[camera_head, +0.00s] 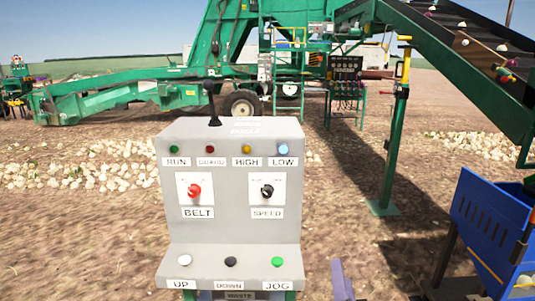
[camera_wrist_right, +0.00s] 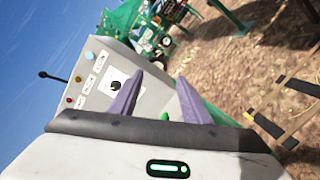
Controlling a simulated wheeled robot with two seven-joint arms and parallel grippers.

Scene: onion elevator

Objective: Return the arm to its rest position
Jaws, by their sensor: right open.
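My right gripper (camera_head: 341,280) shows only as a purple finger at the bottom edge of the head view, just right of the grey control box (camera_head: 232,232). In the right wrist view my right gripper (camera_wrist_right: 160,78) has two purple fingers spread apart with nothing between them. The box panel with its black knob (camera_wrist_right: 116,85) lies beyond and left of the fingers; I see no contact. My left gripper is in neither view.
The box carries a red BELT knob (camera_head: 194,191), a black SPEED knob (camera_head: 267,191), lamps and a green JOG button (camera_head: 278,262). A blue bin (camera_head: 490,230) stands at right, under the green conveyor (camera_head: 470,85).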

